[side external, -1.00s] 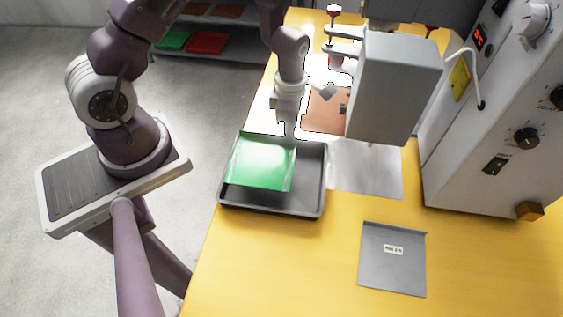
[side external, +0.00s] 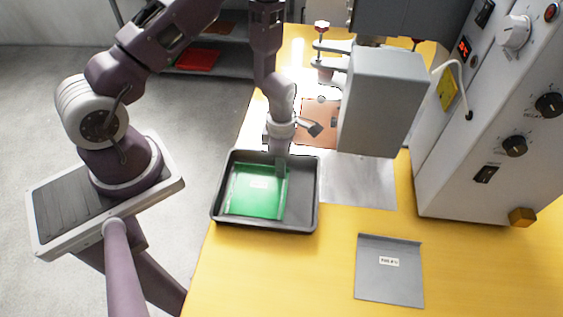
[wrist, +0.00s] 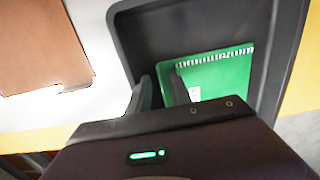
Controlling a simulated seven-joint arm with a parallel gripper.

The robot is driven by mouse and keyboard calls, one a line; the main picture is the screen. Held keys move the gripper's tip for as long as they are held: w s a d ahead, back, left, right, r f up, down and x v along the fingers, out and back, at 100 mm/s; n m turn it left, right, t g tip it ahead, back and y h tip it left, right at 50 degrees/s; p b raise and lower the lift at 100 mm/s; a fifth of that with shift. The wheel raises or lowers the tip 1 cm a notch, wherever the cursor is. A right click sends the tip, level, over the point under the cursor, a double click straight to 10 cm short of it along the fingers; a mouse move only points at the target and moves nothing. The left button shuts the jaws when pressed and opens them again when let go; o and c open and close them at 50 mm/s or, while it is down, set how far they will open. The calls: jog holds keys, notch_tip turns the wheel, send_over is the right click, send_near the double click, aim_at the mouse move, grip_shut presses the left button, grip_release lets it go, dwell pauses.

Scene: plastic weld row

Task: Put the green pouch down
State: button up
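The green pouch (side external: 256,192) lies in the dark grey tray (side external: 214,205), looking flat on its floor, with a small white label near its back edge. In the wrist view the pouch (wrist: 220,80) shows a ridged white line along one edge. My gripper (side external: 280,170) is low in the tray at the pouch's back right corner. In the wrist view my gripper's fingers (wrist: 160,92) stand apart with a narrow gap, the pouch's edge beside and partly behind the right finger. Whether the fingers still touch the pouch is hard to see.
A control cabinet (side external: 470,170) stands at the right.

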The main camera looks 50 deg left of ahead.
notch_tip(320, 180, up, 26)
jog(key=s+d+m+t, duration=0.2)
jog(key=m, duration=0.7)
jog(key=s+r+m+t, duration=0.3)
jog(key=s+r+m, duration=0.8)
jog(key=s+m, duration=0.4)
jog(key=m, duration=0.3)
jog(key=shift+s+r+t, duration=0.15)
jog(key=shift+r+t, duration=0.15)
